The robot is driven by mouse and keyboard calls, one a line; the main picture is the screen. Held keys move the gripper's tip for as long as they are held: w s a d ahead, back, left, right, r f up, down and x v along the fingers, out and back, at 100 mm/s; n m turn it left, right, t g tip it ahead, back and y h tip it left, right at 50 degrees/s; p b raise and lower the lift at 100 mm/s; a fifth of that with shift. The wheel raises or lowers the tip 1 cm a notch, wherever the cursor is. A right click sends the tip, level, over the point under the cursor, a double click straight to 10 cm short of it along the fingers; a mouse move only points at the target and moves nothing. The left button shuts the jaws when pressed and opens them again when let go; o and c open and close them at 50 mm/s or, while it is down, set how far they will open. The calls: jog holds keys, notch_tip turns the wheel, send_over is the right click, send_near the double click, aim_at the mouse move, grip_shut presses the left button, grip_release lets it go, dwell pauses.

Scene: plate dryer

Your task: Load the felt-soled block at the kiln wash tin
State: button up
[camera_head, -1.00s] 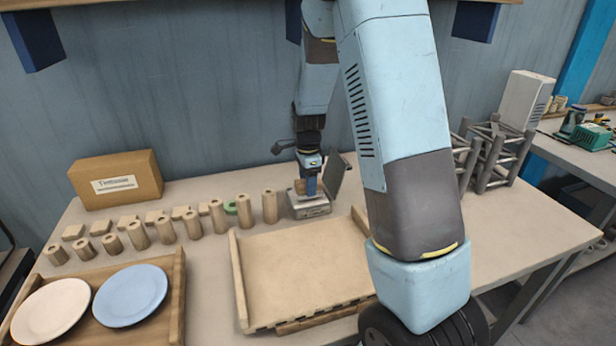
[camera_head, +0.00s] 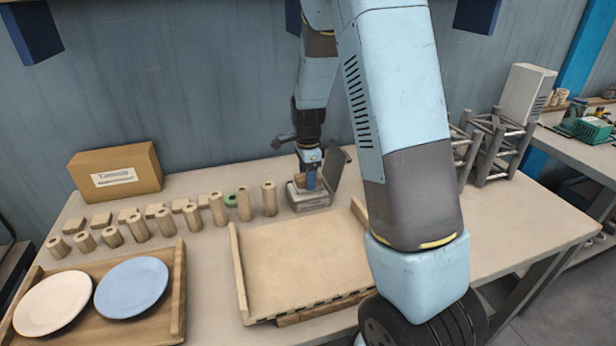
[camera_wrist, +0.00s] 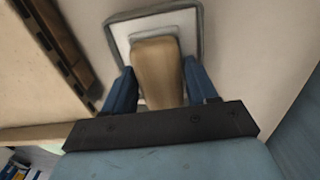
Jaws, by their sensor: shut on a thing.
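The kiln wash tin (camera_head: 311,203) is a small grey metal box with its lid (camera_head: 335,167) standing open. My gripper (camera_head: 310,183) points down at the tin and is shut on a tan block (camera_wrist: 158,72). In the wrist view the blue fingers stand on both sides of the block, and the block's far end lies over the pale inside of the tin (camera_wrist: 199,32). The block's felt sole is hidden, and I cannot tell whether it touches the tin's contents.
Several wooden cylinders (camera_head: 218,208) and flat blocks (camera_head: 102,221) stand left of the tin, with a green ring (camera_head: 231,200) among them. A wooden board (camera_head: 300,262) lies in front. A tray with a white plate (camera_head: 52,302) and a blue plate (camera_head: 131,287) is at left.

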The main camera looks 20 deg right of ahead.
jog(key=shift+f, duration=0.5)
dwell(1.2)
jog(key=shift+r, duration=0.1)
jog(key=shift+r, duration=3.45)
